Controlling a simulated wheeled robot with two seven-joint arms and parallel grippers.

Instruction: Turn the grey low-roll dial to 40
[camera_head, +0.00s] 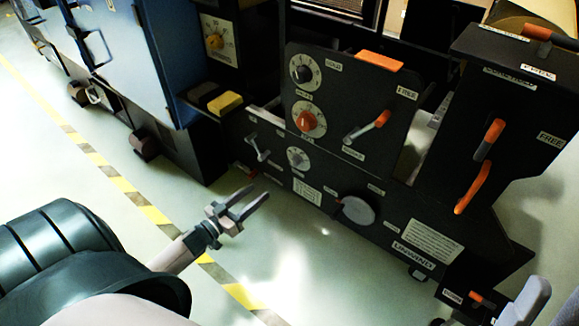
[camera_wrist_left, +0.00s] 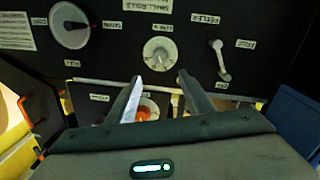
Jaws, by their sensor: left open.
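A small grey dial (camera_head: 297,157) with a pale round scale sits on the low front panel of the black machine. It shows upside down in the left wrist view (camera_wrist_left: 160,52), beyond the fingertips. Its label and pointer setting are too small to read.
A grey lever (camera_head: 257,147) is left of the low dial and a round grey disc (camera_head: 357,210) is to its right. Orange-handled levers (camera_head: 367,127) stand on the panels. A blue cabinet (camera_head: 150,60) is at left. The floor before the machine is clear.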

